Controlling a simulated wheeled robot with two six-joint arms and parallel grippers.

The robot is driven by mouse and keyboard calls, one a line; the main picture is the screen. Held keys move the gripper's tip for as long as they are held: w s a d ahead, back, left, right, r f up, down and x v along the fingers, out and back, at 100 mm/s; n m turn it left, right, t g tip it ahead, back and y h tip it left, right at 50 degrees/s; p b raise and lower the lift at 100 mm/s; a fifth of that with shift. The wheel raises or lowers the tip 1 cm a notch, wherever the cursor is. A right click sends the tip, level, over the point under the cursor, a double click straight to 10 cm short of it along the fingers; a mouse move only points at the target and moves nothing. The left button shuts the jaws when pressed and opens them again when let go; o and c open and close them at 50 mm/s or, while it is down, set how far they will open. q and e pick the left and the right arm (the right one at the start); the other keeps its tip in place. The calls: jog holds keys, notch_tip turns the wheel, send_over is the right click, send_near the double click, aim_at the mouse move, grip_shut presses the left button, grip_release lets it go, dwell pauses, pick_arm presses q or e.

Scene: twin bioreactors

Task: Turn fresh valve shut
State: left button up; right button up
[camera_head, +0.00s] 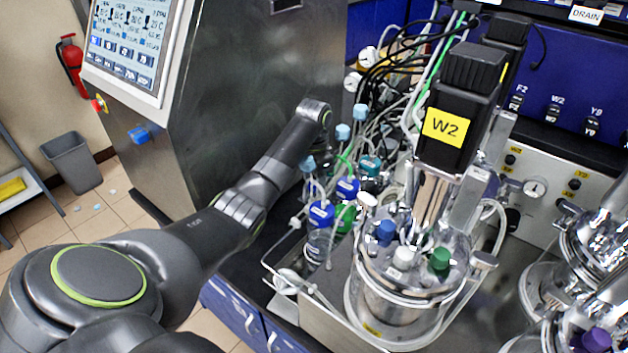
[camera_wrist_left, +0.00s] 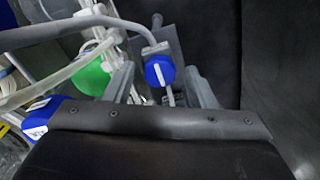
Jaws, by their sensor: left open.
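A blue round knob (camera_wrist_left: 160,71) with a white stripe shows in the left wrist view, on a grey mount among the tubing. It looks like the valve, but I see no label naming it fresh. My left gripper (camera_wrist_left: 161,88) is open, with one finger on each side of the knob and gaps showing. It holds nothing. In the head view my left arm reaches in from the left to the tubing beside the steel cabinet, and its fingertips are not clear there. I cannot match the knob surely in that view. My right gripper is not in view.
A green cap (camera_wrist_left: 92,77) and a blue cap (camera_wrist_left: 42,116) sit close left of the fingers. Bottles with blue caps (camera_head: 321,213) and loose tubing crowd the arm. The W2 reactor vessel (camera_head: 392,300) stands to the right, the steel cabinet (camera_head: 240,90) behind.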

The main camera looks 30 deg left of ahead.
pick_arm(q)
jog(key=c, duration=1)
jog(key=shift+o, duration=0.2)
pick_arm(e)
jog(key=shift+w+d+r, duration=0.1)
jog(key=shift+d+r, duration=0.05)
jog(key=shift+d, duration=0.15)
